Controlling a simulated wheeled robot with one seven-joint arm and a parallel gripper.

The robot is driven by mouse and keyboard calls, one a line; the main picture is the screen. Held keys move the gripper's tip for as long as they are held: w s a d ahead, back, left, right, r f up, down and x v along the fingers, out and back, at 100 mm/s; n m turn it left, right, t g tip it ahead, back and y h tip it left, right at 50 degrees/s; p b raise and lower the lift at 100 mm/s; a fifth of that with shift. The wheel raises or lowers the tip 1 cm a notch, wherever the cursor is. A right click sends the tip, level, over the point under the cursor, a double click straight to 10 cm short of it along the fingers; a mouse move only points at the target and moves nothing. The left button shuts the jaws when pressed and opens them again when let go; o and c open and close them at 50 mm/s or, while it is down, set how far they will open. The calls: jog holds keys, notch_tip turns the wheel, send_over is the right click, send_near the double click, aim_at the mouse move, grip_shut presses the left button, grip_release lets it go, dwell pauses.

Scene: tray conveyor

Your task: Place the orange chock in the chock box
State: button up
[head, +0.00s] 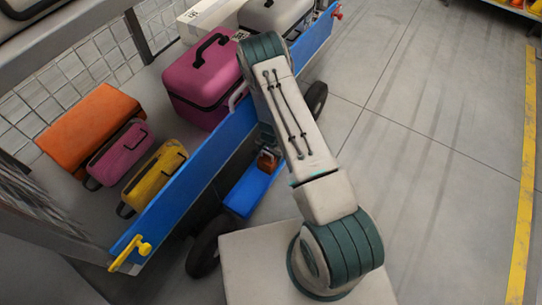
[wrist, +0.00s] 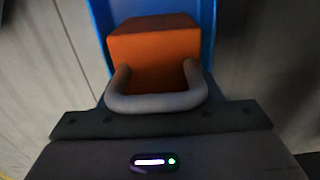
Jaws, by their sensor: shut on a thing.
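The orange chock (wrist: 153,45) is a block with a grey loop handle (wrist: 155,103). In the head view the chock (head: 268,161) is small and partly hidden by my arm. My gripper (head: 266,143) is shut on the chock from above; its fingertips are hard to make out. The blue chock box (head: 246,196) hangs low beside the cart, between its wheels. The chock is at the upper end of the box. In the wrist view the blue box walls (wrist: 207,20) show behind and beside the chock. I cannot tell whether it touches the box floor.
The cart's blue side rail (head: 190,186) runs close behind my gripper. Several bags ride on the cart, among them a magenta case (head: 200,82), an orange bag (head: 88,128) and a yellow bag (head: 157,178). A black wheel (head: 207,250) stands near the box. Floor to the right is clear.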

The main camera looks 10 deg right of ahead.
jog(key=shift+f, duration=0.2)
jog(key=o, duration=1.1)
jog(key=shift+r, duration=0.1)
notch_tip(320, 180, up, 8)
jog(key=p, duration=0.3)
